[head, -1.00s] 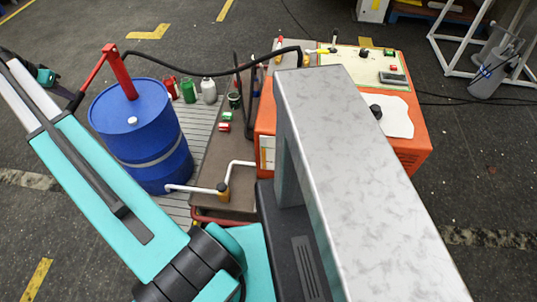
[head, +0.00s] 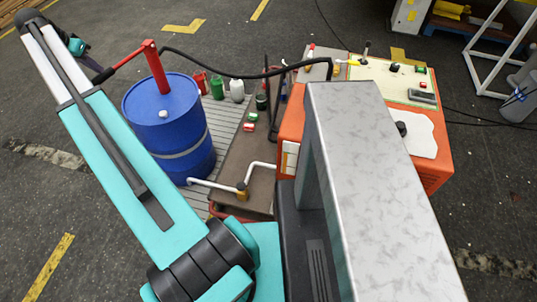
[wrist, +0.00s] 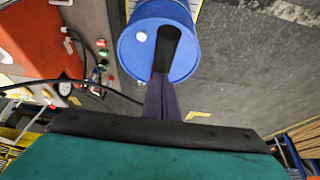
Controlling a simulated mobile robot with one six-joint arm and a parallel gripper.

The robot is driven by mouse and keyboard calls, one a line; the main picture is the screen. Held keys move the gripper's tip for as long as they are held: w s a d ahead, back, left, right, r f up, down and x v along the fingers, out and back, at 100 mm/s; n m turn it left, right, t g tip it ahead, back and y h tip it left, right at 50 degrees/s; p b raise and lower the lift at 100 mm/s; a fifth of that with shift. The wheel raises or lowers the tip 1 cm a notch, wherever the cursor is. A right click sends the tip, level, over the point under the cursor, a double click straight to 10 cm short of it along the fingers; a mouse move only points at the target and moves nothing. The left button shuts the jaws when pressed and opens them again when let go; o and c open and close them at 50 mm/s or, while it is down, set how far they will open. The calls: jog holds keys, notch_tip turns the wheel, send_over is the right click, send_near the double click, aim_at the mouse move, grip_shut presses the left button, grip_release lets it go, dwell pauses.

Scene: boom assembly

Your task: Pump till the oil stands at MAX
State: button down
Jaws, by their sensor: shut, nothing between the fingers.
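The blue drum (head: 168,125) stands left of centre in the head view and fills the top middle of the wrist view (wrist: 140,55). A red hand pump (head: 156,68) rises from its lid, with a red lever (head: 128,58) sloping down-left to a dark end. My gripper (head: 100,76) is beside that lever end. In the wrist view its dark closed fingers (wrist: 160,88) meet or overlap the black lever grip (wrist: 169,45); contact cannot be told. The orange machine (head: 430,165) has a pale panel (head: 290,157), perhaps the oil gauge; no oil level or MAX mark is readable.
A black hose (head: 235,75) arches from the pump to the machine. A white pipe (head: 213,185) runs low between drum and machine. Open floor lies left of the drum.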

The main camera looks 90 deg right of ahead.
notch_tip(320, 180, up, 9)
jog(key=p, duration=0.3)
jog(key=shift+r+p, duration=0.2)
jog(key=shift+p, duration=0.15)
dwell(0.7)
